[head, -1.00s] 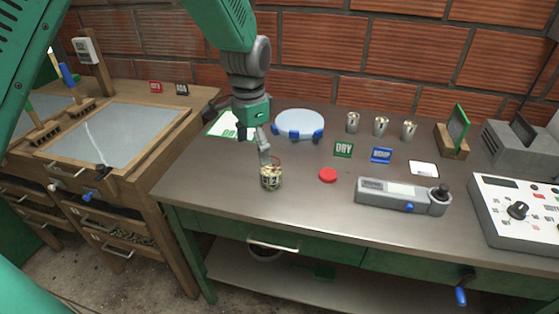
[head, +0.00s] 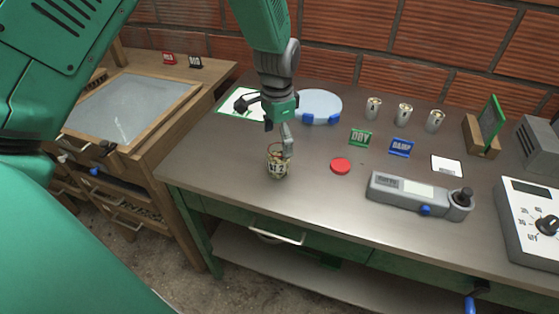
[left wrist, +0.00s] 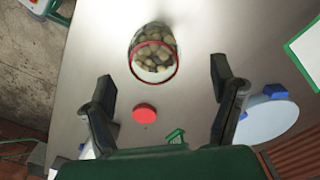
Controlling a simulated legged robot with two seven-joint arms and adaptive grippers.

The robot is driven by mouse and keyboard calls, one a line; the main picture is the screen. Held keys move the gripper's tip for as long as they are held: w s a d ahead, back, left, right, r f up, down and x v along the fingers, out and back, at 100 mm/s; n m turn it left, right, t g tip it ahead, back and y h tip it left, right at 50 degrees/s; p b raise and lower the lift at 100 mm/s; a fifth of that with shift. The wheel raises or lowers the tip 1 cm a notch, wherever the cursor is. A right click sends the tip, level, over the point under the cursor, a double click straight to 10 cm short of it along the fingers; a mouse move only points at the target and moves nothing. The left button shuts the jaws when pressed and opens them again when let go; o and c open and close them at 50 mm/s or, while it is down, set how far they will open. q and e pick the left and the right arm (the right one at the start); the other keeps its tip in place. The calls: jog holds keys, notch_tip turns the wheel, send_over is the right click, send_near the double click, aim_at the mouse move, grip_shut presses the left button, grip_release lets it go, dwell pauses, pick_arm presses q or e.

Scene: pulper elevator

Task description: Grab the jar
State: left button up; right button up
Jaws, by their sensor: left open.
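The jar (head: 278,164) is a small clear container of pale beans with a label. It stands upright on the metal table near the front edge, left of a red round lid (head: 341,166). In the left wrist view the jar (left wrist: 152,56) shows its red-rimmed mouth, and the red lid (left wrist: 145,112) lies apart from it. My left gripper (head: 277,135) is open, just above and behind the jar. In the left wrist view its two fingers (left wrist: 163,82) are spread wide, with the jar ahead of them and nothing between. My right gripper is out of view.
A wooden bench (head: 140,105) is at left. The table left of the jar is clear.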

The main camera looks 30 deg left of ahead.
aim_at(279, 154)
pick_arm(q)
jog(key=f, duration=0.5)
jog(key=shift+s+d, duration=0.15)
jog(key=shift+d, duration=0.05)
jog(key=c, duration=1.5)
jog(key=shift+r, duration=0.1)
